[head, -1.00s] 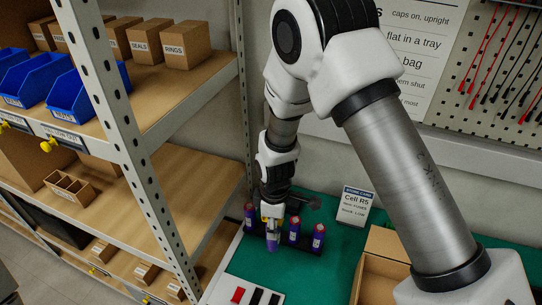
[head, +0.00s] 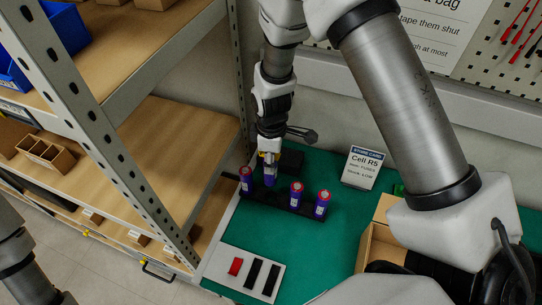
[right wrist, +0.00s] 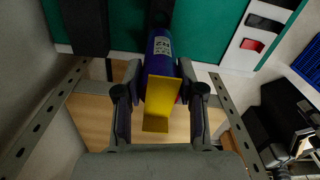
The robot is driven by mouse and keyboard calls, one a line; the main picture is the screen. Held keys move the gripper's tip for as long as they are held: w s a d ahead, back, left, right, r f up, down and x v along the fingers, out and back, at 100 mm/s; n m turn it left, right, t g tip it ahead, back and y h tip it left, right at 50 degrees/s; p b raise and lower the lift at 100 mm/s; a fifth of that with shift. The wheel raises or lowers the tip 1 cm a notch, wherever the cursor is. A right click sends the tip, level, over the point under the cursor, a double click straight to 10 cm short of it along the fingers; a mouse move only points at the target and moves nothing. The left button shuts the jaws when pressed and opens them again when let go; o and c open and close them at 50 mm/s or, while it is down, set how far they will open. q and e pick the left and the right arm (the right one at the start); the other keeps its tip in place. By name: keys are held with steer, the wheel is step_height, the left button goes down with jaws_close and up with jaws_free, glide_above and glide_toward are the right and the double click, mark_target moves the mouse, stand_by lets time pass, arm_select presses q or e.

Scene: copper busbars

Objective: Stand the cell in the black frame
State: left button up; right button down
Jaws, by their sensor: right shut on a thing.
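The black frame (head: 283,203) lies on the green mat, with purple, red-topped cells standing in it: one at the left end (head: 246,182) and two at the right (head: 296,194) (head: 322,205). My right gripper (head: 268,160) points down over the gap between them, shut on a purple cell (head: 270,178), held upright in line with the row. Whether its lower end touches the frame I cannot tell. In the right wrist view the held cell (right wrist: 160,48) sits between the fingers, partly behind a yellow angled piece (right wrist: 160,100). My left gripper is out of view.
A white card reading Cell R5 (head: 361,168) stands behind the frame on the right. A white plate with red and black strips (head: 243,275) lies in front. A cardboard box (head: 368,245) is at right, metal shelving (head: 165,150) at left. The mat between is clear.

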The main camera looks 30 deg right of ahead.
mark_target(272, 181)
step_height(272, 181, down, 8)
steer(key=b, duration=0.5)
steer(key=shift+r+b, duration=0.1)
steer(key=shift+b, duration=0.3)
steer(key=shift+f, duration=0.45)
steer(key=shift+d, duration=0.1)
steer(key=shift+f+b, duration=0.55)
steer(key=shift+f, duration=0.3)
steer(key=shift+s+f, duration=0.1)
stand_by(1.1)
steer(key=shift+c, duration=1.6)
jaws_free()
